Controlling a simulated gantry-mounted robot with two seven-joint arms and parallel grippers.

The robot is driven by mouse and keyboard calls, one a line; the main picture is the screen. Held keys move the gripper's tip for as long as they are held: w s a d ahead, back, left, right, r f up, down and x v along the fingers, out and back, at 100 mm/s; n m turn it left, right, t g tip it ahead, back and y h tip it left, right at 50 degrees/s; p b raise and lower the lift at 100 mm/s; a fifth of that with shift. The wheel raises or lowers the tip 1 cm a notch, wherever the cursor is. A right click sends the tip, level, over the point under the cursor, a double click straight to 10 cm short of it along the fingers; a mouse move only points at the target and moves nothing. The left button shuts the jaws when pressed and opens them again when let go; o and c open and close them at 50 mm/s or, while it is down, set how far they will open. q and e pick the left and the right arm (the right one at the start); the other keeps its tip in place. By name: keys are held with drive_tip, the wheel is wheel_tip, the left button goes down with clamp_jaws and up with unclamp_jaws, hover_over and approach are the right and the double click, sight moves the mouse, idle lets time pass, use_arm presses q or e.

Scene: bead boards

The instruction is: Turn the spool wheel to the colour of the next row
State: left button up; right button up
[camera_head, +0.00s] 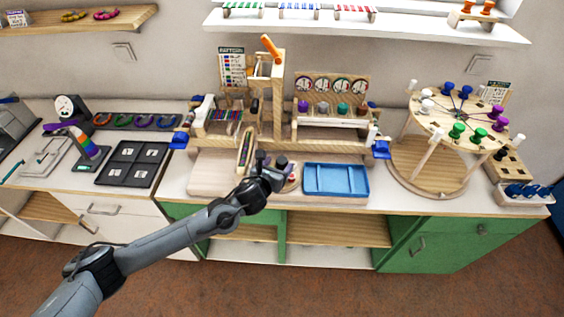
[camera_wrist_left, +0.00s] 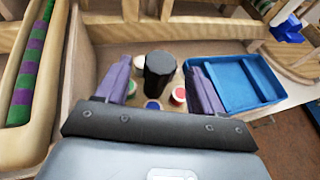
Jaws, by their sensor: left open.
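The spool wheel shows in the left wrist view as a dark upright knob (camera_wrist_left: 159,72) ringed by small spools: a white spool (camera_wrist_left: 140,61), a green spool (camera_wrist_left: 131,87), a blue spool (camera_wrist_left: 153,105) and a red spool (camera_wrist_left: 178,96). My left gripper (camera_head: 272,160) is open, and its two purple-grey fingers (camera_wrist_left: 161,84) stand on either side of the knob in this view. I cannot tell whether they touch it. In the head view the gripper hides most of the wheel. A pattern card (camera_head: 232,67) stands behind the loom, too small to read. My right gripper is not in view.
A wooden tray with a green and purple striped strip (camera_wrist_left: 30,65) lies left of the wheel. A blue tray (camera_head: 336,180) lies to its right. The wooden bead loom (camera_head: 280,147) stands behind. A round pegged stand (camera_head: 430,170) is farther right.

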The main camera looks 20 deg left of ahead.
sight(281, 164)
use_arm(q)
drive_tip(key=shift+x, duration=2)
drive_tip(key=shift+c, duration=0.3)
drive_tip(key=c, duration=0.9)
drive_tip(key=shift+d+n+y+b, duration=0.1)
drive_tip(key=shift+n+y+b, duration=0.2)
